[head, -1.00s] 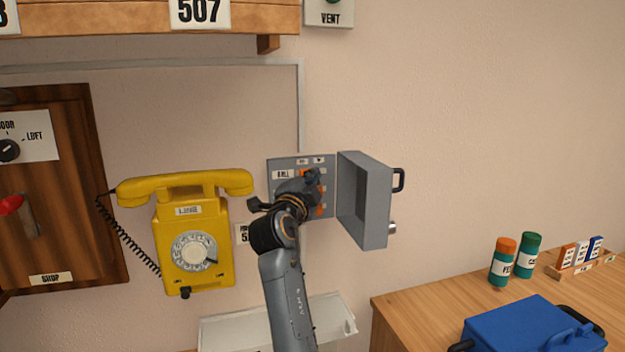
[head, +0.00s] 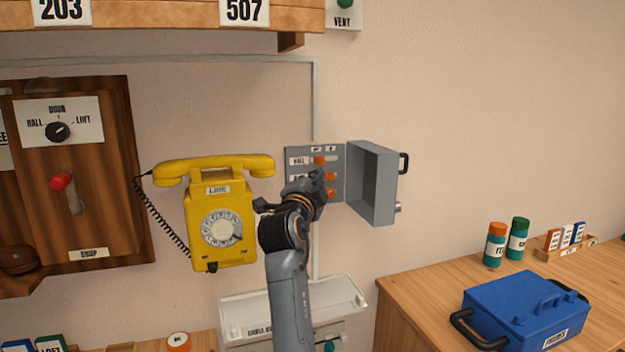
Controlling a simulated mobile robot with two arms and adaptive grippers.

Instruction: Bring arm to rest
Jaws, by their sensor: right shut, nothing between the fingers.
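My right arm rises from the bottom middle, and its gripper (head: 319,183) is in front of the lower part of a grey switch panel (head: 300,151). The fingers are small and partly hidden by my wrist; they are shut with nothing between them. The panel has orange switches (head: 320,160) and a "HALL" label, and its grey box cover (head: 371,184) stands open to the right. I cannot tell whether the fingertips touch a switch. My left gripper is not in view.
A yellow dial phone (head: 220,222) hangs left of my arm. A wooden board (head: 105,190) with a knob and red lever is further left. A white tray (head: 245,305) is below. A blue toolbox (head: 525,308) and two jars stand on the right table (head: 410,290). The right wall is clear.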

